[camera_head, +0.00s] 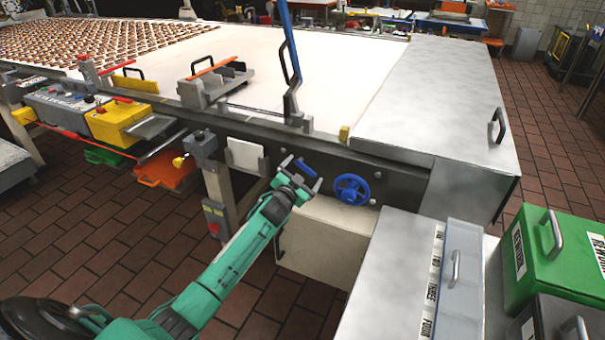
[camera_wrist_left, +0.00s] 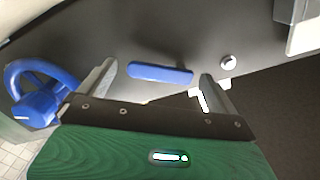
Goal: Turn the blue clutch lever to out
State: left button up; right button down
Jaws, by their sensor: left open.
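The blue clutch lever (camera_head: 304,168) is a short bar on the dark side rail of the conveyor. In the left wrist view the blue lever (camera_wrist_left: 160,73) lies nearly level across the gap between my fingertips. My left gripper (camera_head: 301,174) is open in front of it, one finger near each end of the bar. I cannot tell whether either finger touches it. The lever's pivot and its markings are hidden or too small to read. My right gripper is out of view.
A blue handwheel (camera_head: 351,189) sits just right of the lever, and also shows close beside my left finger in the wrist view (camera_wrist_left: 38,92). A round silver knob (camera_wrist_left: 228,62) is to the lever's right. A cream box (camera_head: 322,240) stands below. A grey cabinet (camera_head: 395,280) is at right.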

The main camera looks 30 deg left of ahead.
pick_arm(q)
jog(key=c, duration=1.4)
